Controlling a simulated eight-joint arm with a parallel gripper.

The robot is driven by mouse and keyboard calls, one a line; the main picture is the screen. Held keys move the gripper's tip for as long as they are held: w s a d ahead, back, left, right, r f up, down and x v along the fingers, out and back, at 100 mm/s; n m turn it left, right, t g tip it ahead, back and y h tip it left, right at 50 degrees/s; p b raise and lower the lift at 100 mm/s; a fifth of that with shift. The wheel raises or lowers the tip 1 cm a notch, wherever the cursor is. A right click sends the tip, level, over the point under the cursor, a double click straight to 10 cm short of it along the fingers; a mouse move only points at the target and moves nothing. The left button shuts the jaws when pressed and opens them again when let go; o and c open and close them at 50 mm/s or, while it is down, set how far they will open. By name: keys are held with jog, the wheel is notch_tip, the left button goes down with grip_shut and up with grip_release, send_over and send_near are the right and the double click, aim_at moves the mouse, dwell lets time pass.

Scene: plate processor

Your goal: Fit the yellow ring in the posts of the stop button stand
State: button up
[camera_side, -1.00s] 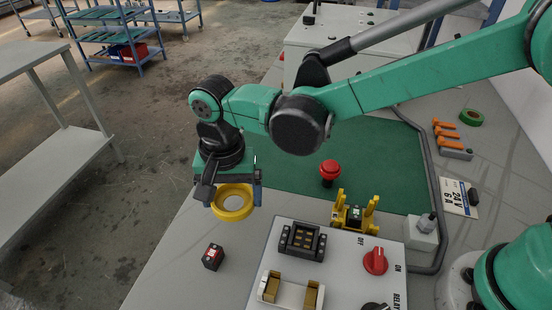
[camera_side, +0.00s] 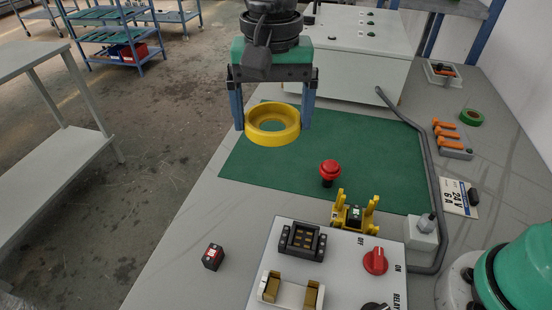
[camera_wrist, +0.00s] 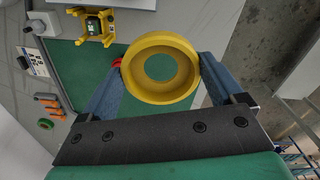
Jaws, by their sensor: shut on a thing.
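The yellow ring (camera_side: 273,125) is held level in the air between the two blue fingers of my gripper (camera_side: 274,122), which is shut on it. In the wrist view the ring (camera_wrist: 160,50) sits between the fingertips, its hole showing green mat. The stop button stand (camera_side: 354,215) is yellow with upright posts and stands at the back edge of the grey panel, below and right of the ring. It also shows in the wrist view (camera_wrist: 96,27) at the upper left. The red stop button (camera_side: 330,170) stands upright on the mat; in the wrist view the ring mostly hides it.
The panel (camera_side: 345,260) carries a dark socket block (camera_side: 302,240) and a red knob (camera_side: 375,261). A small black-and-red block (camera_side: 213,257) lies left of it. The green mat (camera_side: 270,170) is mostly clear. A cable, orange clamps (camera_side: 447,137) and green tape (camera_side: 471,117) lie right.

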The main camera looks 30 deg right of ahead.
send_near(357, 214)
jog(key=shift+f, duration=2.4)
jog(key=shift+f, duration=0.95)
jog(key=o, duration=0.9)
jog(key=shift+o, duration=0.2)
jog(key=shift+r, duration=0.1)
jog(key=shift+r, duration=2.65)
jog(key=w+d+r+n+t, duration=0.3)
jog(key=w+d+n+t, duration=0.2)
jog(key=d+t, duration=0.2)
jog(key=shift+d+r+n, duration=0.2)
jog(key=shift+n, duration=0.1)
